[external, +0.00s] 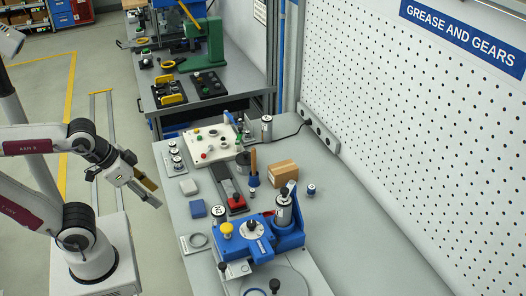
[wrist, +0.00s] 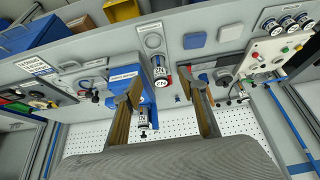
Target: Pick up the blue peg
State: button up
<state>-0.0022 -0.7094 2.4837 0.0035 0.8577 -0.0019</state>
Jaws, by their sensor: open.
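My gripper (external: 156,195) hangs in the air left of the grey bench, apart from everything on it. In the wrist view my gripper (wrist: 162,78) is open, its two tan-padded fingers wide apart with nothing held between them. I cannot single out a blue peg with certainty. A small upright blue piece (external: 229,118) shows at the back edge of the white panel (external: 196,139) with coloured knobs. The white panel also shows at the upper right of the wrist view (wrist: 284,52).
A blue fixture (external: 286,240) stands at the bench front. A perforated wall (external: 410,130) bounds the right.

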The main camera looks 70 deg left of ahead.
jog(key=w+a+f+t, duration=0.2)
jog(key=w+t, duration=0.1)
jog(key=w, duration=2.6)
jog(key=w+a+f+t, duration=0.1)
jog(key=w+f+t, duration=0.1)
jog(key=w+f, duration=0.6)
jog(key=t, duration=0.2)
send_near(311, 192)
jog(key=shift+w+a+r, duration=0.2)
jog(key=shift+w+a, duration=0.1)
jog(key=shift+w, duration=0.2)
jog(key=shift+w+a+r, duration=0.15)
jog(key=shift+w+a, duration=0.1)
jog(key=shift+w, duration=0.3)
jog(key=shift+w+f, duration=0.5)
jog(key=shift+f, duration=0.2)
jog(key=shift+w, duration=0.1)
jog(key=shift+x, duration=1.2)
